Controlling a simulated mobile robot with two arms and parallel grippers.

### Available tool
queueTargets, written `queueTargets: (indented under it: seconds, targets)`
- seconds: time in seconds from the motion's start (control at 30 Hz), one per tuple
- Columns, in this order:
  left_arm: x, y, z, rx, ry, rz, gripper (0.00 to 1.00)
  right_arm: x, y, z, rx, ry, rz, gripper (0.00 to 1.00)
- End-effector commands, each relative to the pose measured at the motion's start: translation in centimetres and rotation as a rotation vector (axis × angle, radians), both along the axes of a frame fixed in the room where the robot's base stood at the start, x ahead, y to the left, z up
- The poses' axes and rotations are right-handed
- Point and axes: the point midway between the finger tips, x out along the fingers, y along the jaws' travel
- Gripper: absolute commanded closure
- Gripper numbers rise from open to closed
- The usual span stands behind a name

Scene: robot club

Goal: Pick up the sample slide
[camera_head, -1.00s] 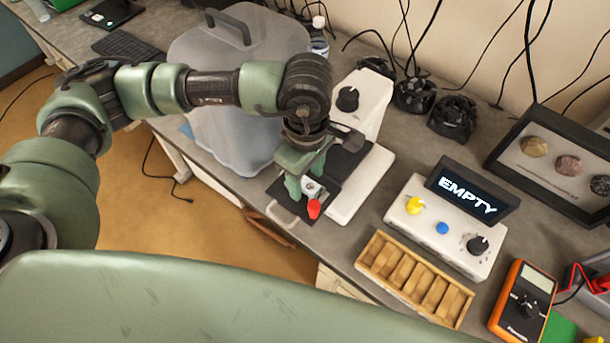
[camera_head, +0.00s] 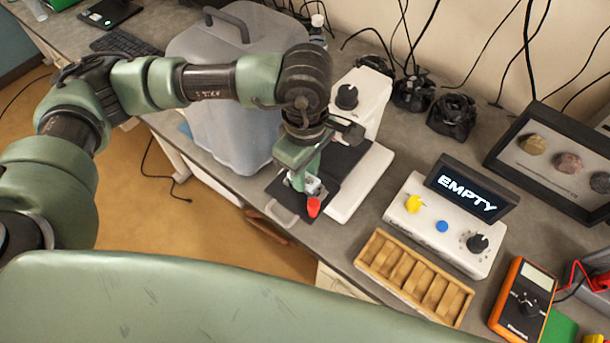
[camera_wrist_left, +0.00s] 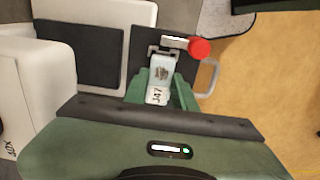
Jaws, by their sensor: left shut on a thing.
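The sample slide (camera_wrist_left: 159,92) is a small pale plate with a dark picture and a printed number, seen best in the left wrist view. My left gripper (camera_wrist_left: 160,96) has its green fingers shut on the slide from both sides. The far end of the slide is at a small metal holder with a red knob (camera_wrist_left: 199,49), on a dark plate. In the head view my left gripper (camera_head: 303,180) points down at this holder, beside the red knob (camera_head: 313,207), and mostly hides the slide. My right gripper is not in view.
A white instrument (camera_head: 362,185) stands right of the gripper, close by. A white box (camera_head: 440,228) with a display reading EMPTY and a wooden slotted rack (camera_head: 414,278) lie further right. A large translucent container (camera_head: 225,125) stands left, behind my arm. The bench's front edge is near.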

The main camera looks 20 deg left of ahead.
Motion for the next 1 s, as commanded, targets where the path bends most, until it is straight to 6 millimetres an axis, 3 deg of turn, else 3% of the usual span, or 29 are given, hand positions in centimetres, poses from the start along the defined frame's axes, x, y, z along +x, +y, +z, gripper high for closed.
queueTargets:
  seconds: [0.17,0.6,0.8,1.0]
  targets:
    - [0.2,-0.1,3.1,-0.003,-0.008,-0.002,1.0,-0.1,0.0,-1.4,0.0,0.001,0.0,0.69]
    - [0.0,-0.1,15.0,-0.002,-0.006,-0.002,1.0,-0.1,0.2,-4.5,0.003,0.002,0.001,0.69]
    - [0.0,0.0,17.9,0.0,-0.004,-0.001,1.0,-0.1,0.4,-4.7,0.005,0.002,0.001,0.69]
    - [-0.1,0.0,18.6,0.0,-0.001,-0.001,1.0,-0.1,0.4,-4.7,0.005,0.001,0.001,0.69]
